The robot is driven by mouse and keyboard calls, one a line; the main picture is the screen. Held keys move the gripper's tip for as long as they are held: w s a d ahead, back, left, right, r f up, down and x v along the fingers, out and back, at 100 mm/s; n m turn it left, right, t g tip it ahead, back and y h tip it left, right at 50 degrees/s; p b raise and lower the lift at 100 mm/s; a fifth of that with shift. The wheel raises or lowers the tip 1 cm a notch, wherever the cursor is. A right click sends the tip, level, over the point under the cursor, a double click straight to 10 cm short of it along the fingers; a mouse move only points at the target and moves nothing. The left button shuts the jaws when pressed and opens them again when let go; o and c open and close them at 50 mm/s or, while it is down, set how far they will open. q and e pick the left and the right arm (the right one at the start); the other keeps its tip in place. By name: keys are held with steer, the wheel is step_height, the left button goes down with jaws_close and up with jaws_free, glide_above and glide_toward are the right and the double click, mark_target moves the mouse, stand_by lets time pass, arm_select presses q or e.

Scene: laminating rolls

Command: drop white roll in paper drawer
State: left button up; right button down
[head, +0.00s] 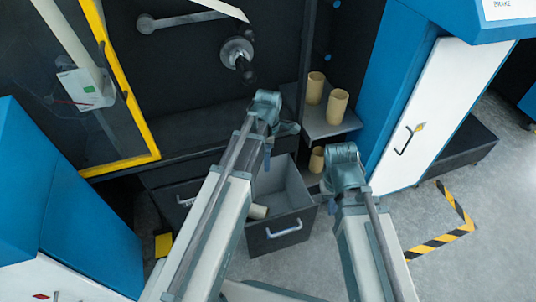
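An open grey drawer (296,215) stands pulled out low in the machine, its handle facing me. A short pale cream roll (258,211) lies inside it at the left, partly covered by my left arm. I cannot tell whether it is the white roll or what label the drawer has. My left gripper (287,129) is above the back of the drawer, mostly hidden behind its own wrist. My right gripper (327,186) is at the drawer's right side, below the shelf. The fingers of both are too hidden to show whether they are open, and I see no roll in either.
Tan rolls stand on the side shelf (329,128), with another tan roll (317,160) lower down. A metal spindle (237,53) sticks out above. A yellow-framed door (131,112) is at left, a blue-and-white cabinet (440,105) at right.

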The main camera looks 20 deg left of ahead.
arm_select(q)
step_height(320, 180, up, 7)
steer(key=p, duration=0.6)
steer(key=shift+r, duration=0.15)
steer(key=shift+s, duration=0.1)
steer(key=s+m, duration=0.8)
steer(key=m, duration=1.2)
steer(key=s+d+m+y, duration=0.1)
steer(key=s+d+m, duration=0.4)
steer(key=d, duration=0.6)
step_height(320, 180, up, 18)
steer(key=s+p, duration=0.1)
steer(key=p, duration=1.6)
steer(key=shift+n, duration=0.4)
